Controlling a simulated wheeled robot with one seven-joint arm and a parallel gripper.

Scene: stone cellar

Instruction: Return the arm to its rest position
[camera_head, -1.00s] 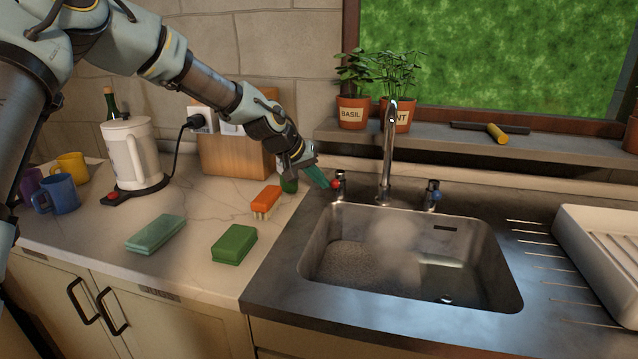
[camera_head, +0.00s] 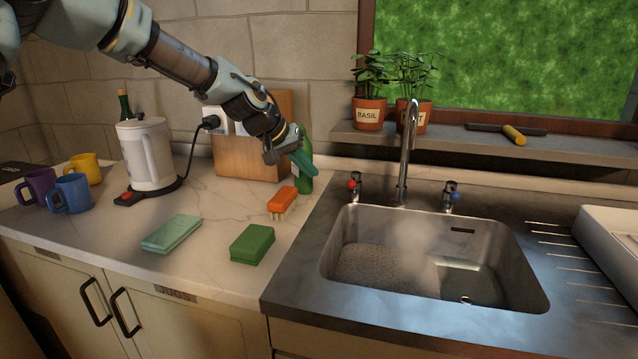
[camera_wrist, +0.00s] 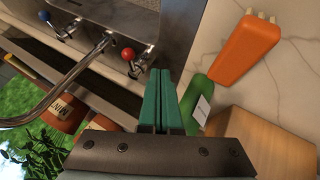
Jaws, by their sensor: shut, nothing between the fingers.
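My gripper (camera_head: 303,163) is shut and empty, its teal fingers together. It hangs above the back of the counter, just in front of a green bottle (camera_head: 306,178) and to the right of a wooden block (camera_head: 238,158). My arm reaches in from the upper left. In the wrist view the closed fingers (camera_wrist: 160,95) point toward the sink side, with the green bottle (camera_wrist: 193,100) close beside them.
An orange brush (camera_head: 283,201), a green sponge (camera_head: 252,243) and a pale green sponge (camera_head: 171,234) lie on the counter. A white kettle (camera_head: 146,155) and mugs stand left. The sink (camera_head: 440,312) holds water; its tap (camera_head: 408,150) rises behind. Potted herbs stand on the sill.

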